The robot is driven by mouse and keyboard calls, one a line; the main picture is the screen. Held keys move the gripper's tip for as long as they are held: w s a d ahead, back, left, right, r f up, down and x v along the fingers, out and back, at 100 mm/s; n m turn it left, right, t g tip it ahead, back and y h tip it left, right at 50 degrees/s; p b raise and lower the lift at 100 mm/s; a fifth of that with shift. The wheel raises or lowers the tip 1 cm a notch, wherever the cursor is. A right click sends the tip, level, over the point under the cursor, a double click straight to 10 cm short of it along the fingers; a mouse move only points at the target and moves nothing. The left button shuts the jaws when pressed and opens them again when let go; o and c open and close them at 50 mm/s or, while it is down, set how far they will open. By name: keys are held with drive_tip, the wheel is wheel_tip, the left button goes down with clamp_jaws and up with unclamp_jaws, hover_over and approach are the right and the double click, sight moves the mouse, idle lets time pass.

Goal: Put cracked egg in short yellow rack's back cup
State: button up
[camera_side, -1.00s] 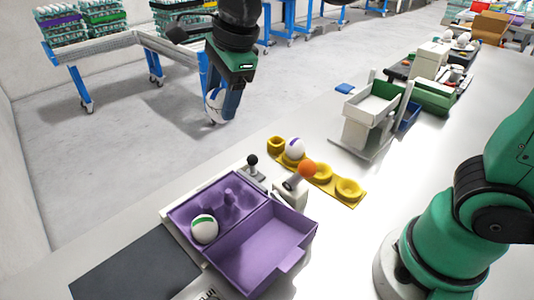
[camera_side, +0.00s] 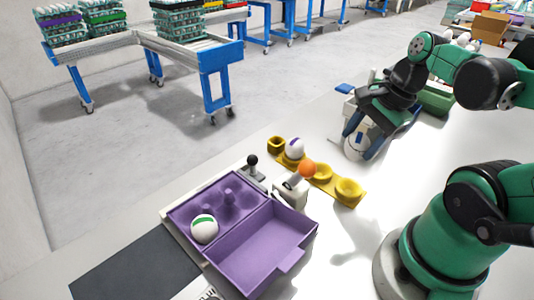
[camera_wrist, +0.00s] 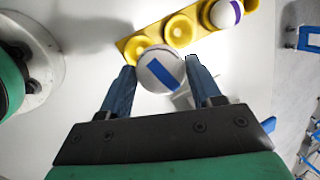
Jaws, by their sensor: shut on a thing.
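My gripper (camera_side: 360,140) is shut on a white egg with a blue band (camera_side: 355,150), held above the table to the right of the yellow rack. The wrist view shows this egg (camera_wrist: 161,70) between the two blue fingers (camera_wrist: 159,75); no crack is clear. The short yellow rack (camera_side: 333,182) lies on the table with a row of cups. A white egg with a purple band (camera_side: 294,148) sits in one cup near its far left end. The two cups toward its near right end look empty. In the wrist view the rack (camera_wrist: 151,38) lies just beyond the held egg.
A purple open carton (camera_side: 262,245) holds a white egg with a green band (camera_side: 204,229). An orange-knobbed lever (camera_side: 307,168) and a black-knobbed lever (camera_side: 252,160) stand between carton and rack. A green bin (camera_side: 436,100) is behind my gripper. A dark mat (camera_side: 135,262) lies front left.

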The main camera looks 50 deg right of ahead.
drive_tip(key=shift+s+d+f, duration=0.1)
drive_tip(key=shift+s+f, duration=0.35)
drive_tip(key=shift+f, duration=3.05)
drive_tip(key=shift+f, duration=0.6)
drive_tip(key=o, duration=0.8)
drive_tip(key=shift+s, duration=0.1)
drive_tip(key=shift+r, duration=0.15)
